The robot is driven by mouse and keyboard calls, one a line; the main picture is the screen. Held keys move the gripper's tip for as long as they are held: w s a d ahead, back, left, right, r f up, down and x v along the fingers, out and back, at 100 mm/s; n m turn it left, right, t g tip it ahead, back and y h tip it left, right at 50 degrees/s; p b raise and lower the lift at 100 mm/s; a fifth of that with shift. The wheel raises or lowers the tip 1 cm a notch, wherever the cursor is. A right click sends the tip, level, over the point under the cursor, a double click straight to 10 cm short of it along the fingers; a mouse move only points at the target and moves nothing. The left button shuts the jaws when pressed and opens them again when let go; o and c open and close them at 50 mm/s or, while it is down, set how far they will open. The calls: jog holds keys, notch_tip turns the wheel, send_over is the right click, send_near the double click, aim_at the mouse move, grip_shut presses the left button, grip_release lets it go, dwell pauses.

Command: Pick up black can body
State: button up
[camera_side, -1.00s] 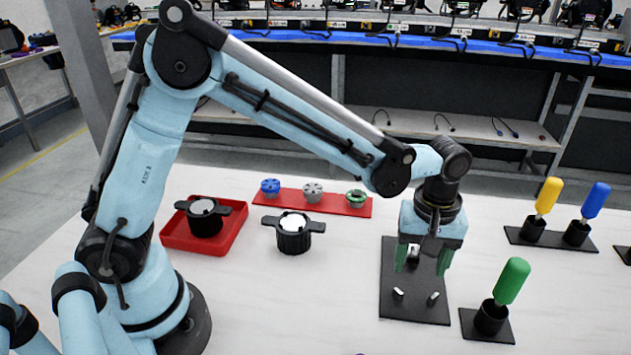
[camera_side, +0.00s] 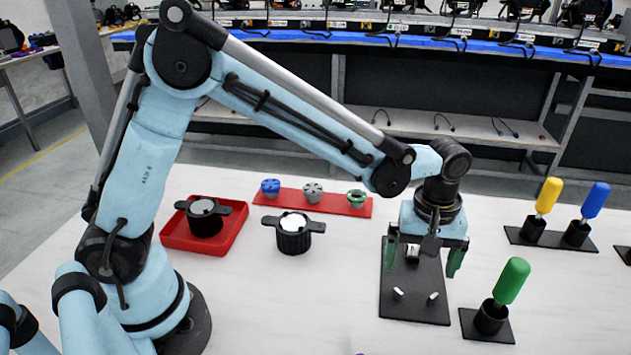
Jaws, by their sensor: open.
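A black can body (camera_side: 293,241) with side lugs and a pale top stands upright on the white table. A similar black can body (camera_side: 206,222) with a grey top stands in a red tray (camera_side: 178,240) to its left; I cannot tell which one the task names. My gripper (camera_side: 423,264) is open and empty, its green fingers pointing down above a black plate (camera_side: 415,307). It is to the right of both can bodies and apart from them. The plate carries small pale pegs and a small metallic part between the fingers.
A red strip (camera_side: 332,205) behind the can bodies holds blue, grey and green caps. Green (camera_side: 511,281), yellow (camera_side: 547,195) and blue (camera_side: 595,200) handled tools stand in black holders at right. The table between the can bodies and the plate is clear.

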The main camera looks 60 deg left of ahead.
jog(key=s+a+r+m, duration=0.2)
jog(key=a+r, duration=0.1)
jog(key=a, duration=0.3)
jog(key=s+a+r+m, duration=0.1)
jog(key=a+r+m, duration=0.15)
jog(key=a, duration=0.35)
notch_tip(320, 180, up, 3)
jog(key=m, duration=0.4)
send_over(293, 222)
jog(key=shift+m, duration=0.25)
jog(key=shift+s+d+f, duration=0.1)
jog(key=shift+d+f, duration=0.05)
jog(key=shift+f, duration=1.5)
jog(key=shift+s+d+f, duration=0.1)
jog(key=shift+f, duration=1.5)
jog(key=shift+w+a+f, duration=0.1)
jog(key=shift+f, duration=0.8)
jog(key=shift+w+a+f, duration=0.1)
jog(key=shift+f, duration=1.65)
jog(key=c, duration=1.4)
